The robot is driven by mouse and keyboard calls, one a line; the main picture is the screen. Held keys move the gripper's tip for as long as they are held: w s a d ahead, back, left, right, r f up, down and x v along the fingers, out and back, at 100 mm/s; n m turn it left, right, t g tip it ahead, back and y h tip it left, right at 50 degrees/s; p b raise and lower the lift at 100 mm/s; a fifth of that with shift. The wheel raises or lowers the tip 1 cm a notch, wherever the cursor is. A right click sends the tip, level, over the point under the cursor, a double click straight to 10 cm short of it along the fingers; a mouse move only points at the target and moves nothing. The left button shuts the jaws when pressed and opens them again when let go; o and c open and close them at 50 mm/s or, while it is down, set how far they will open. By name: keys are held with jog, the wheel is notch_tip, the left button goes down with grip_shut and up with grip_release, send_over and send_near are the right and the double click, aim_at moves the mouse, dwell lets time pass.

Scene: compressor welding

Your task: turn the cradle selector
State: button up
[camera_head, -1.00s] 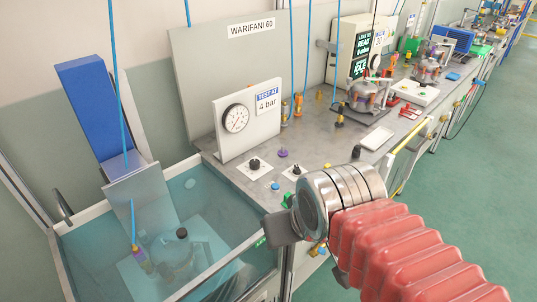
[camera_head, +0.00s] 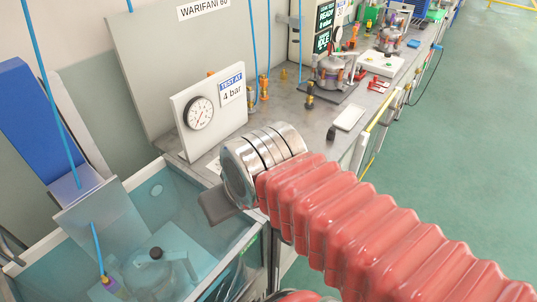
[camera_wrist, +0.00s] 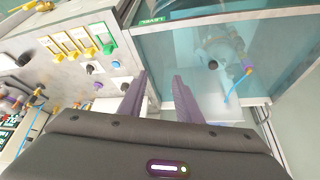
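My gripper (camera_wrist: 160,90) shows in the wrist view with two dark purple fingers apart and nothing between them. It is above the bench edge beside the water tank. A black knob (camera_wrist: 90,69) and a blue button (camera_wrist: 115,63) are left of the fingers in the wrist view, apart from them. I cannot tell whether this knob is the cradle selector. In the head view my wrist covers the bench patch where knobs showed earlier. The tank (camera_head: 150,180) holds a submerged part with a black cap (camera_head: 156,253).
A gauge panel (camera_head: 209,115) marked "TEST AT 4 bar" stands behind my wrist. Metal fixtures (camera_head: 331,75) and a white tray (camera_head: 349,117) are farther along the bench. Green floor is clear at right.

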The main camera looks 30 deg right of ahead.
jog(key=shift+o, duration=0.4)
jog(key=shift+o, duration=2)
jog(key=shift+w+d+r+m, duration=0.3)
jog(key=shift+w+m, duration=0.1)
jog(key=shift+w, duration=0.05)
jog(key=w+d+m+g, duration=0.4)
jog(key=w+d+m, duration=1)
jog(key=w+d, duration=0.3)
jog(key=w+d+f+m+g, duration=0.1)
jog(key=w+d+f+m, duration=0.3)
jog(key=d, duration=0.3)
jog(key=shift+w+d+m+g, duration=0.25)
jog(key=shift+w+m+g, duration=0.1)
jog(key=shift+m, duration=0.35)
jog(key=shift+f, duration=0.15)
